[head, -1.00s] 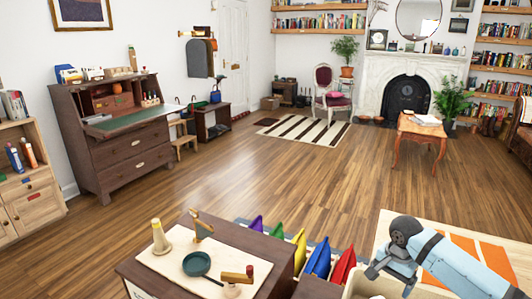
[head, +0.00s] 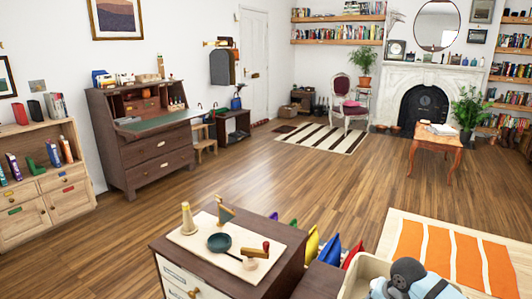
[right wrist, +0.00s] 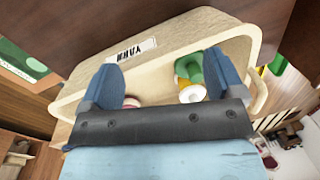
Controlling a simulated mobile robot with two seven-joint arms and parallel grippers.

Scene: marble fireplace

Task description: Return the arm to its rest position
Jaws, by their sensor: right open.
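My right arm (head: 410,280) shows at the bottom right edge of the head view, folded low over a cream bin (head: 362,264). In the right wrist view my right gripper (right wrist: 162,64) is open, its two blue fingers well apart. My left gripper is in neither view.
A brown cabinet (head: 290,265) stands left of the bin; its top holds a board (head: 185,240) with a small pan, a cone and a flag-like piece. Coloured upright pieces stand behind it. An orange-striped rug (head: 450,255) lies on the right.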

